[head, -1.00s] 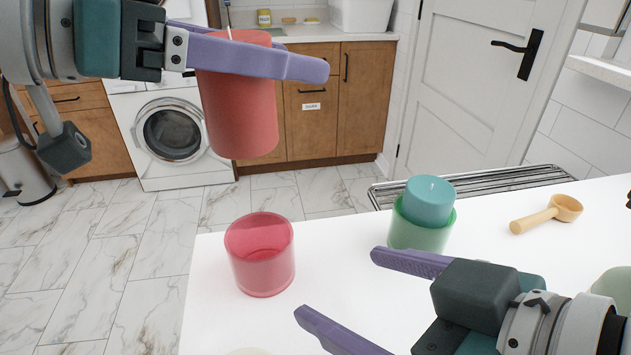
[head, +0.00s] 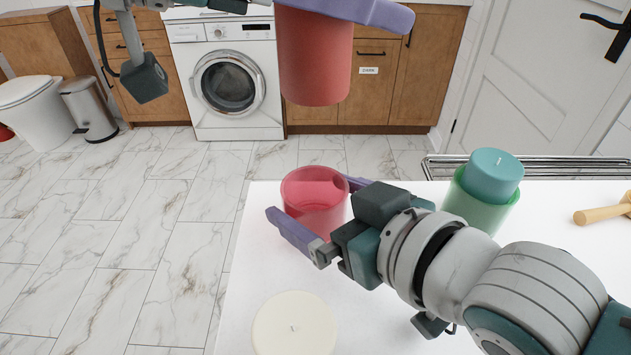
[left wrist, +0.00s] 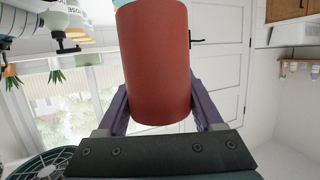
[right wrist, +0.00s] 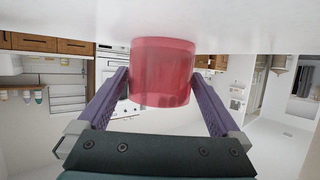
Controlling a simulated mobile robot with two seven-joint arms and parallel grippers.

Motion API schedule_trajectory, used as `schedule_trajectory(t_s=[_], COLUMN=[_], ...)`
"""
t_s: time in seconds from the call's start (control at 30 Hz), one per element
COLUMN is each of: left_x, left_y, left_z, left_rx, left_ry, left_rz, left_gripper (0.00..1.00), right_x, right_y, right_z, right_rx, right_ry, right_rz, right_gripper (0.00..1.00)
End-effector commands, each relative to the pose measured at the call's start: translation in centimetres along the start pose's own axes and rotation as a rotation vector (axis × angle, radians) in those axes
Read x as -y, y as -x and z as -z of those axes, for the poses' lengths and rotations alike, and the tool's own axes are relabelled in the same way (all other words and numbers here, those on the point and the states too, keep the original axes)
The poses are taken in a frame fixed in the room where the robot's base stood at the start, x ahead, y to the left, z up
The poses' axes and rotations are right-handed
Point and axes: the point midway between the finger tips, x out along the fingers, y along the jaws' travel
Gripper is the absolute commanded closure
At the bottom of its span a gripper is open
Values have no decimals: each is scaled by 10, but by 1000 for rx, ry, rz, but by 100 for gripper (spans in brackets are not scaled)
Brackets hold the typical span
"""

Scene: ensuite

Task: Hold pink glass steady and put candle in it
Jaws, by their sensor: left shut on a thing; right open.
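The pink glass (head: 314,212) stands upright on the white table near its far left corner. My right gripper (head: 312,198) is open, with one finger on either side of the glass; whether they touch it cannot be told. The right wrist view also shows the glass (right wrist: 162,72) between the parted fingers. My left gripper (head: 385,12) is shut on a red candle (head: 315,60) and holds it upright in the air, above the glass in the picture. The left wrist view shows the candle (left wrist: 155,65) between the fingers. The candle's top is out of the head view.
A teal candle (head: 496,175) sits in a green glass (head: 480,211) to the right on the table (head: 262,262). A cream round candle (head: 295,325) is at the front. A wooden scoop (head: 600,214) lies at the far right. A metal rack (head: 530,168) runs behind the table.

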Motion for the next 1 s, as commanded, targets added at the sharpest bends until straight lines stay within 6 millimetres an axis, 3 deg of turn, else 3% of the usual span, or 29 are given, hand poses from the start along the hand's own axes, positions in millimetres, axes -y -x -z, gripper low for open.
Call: schedule_trajectory(t_s=[0.4,1.0], left_x=[0,0], left_y=[0,0], left_z=[1,1], left_rx=[-2,-2], left_ry=[0,0], left_rz=[0,0], left_gripper=[100,99], right_x=[0,0], right_y=[-8,-8], right_z=[0,0], right_rx=[0,1], right_ry=[1,1], right_rz=[1,0], right_gripper=[0,66])
